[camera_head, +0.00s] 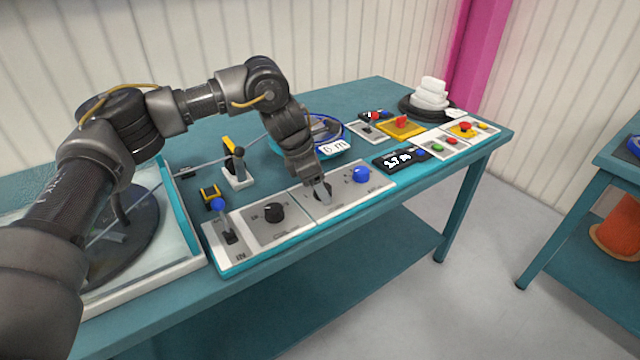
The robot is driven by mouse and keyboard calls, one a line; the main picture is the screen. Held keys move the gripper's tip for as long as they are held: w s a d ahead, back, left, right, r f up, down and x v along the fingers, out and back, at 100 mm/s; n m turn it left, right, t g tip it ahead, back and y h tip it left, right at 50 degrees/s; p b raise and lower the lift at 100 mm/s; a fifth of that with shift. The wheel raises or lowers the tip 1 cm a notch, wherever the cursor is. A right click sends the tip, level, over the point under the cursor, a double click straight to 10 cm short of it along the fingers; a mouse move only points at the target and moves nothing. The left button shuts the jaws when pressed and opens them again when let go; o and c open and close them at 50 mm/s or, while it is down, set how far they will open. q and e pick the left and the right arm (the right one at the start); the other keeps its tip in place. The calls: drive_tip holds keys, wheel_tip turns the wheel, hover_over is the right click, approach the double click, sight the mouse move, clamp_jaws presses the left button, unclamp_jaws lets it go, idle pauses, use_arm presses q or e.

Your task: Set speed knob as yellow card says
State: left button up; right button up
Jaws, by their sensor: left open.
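My left gripper (323,196) points down at the control panel (300,220) along the table's front edge. It is open, with its fingers at a dark knob (317,196) that they partly hide. I cannot tell whether they touch it. A black knob (273,212) sits on the panel to the left, and a blue knob (361,174) to the right. The labels are too small to read, so I cannot tell which is the speed knob. I cannot make out a yellow card with writing. My right gripper is not in view.
A lever with a blue ball (218,204) stands at the panel's left end. A reel with a white tag (335,147) is behind the gripper. White coils (431,93) stand at the back right.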

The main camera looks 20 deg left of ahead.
use_arm(q)
drive_tip(key=c, duration=1)
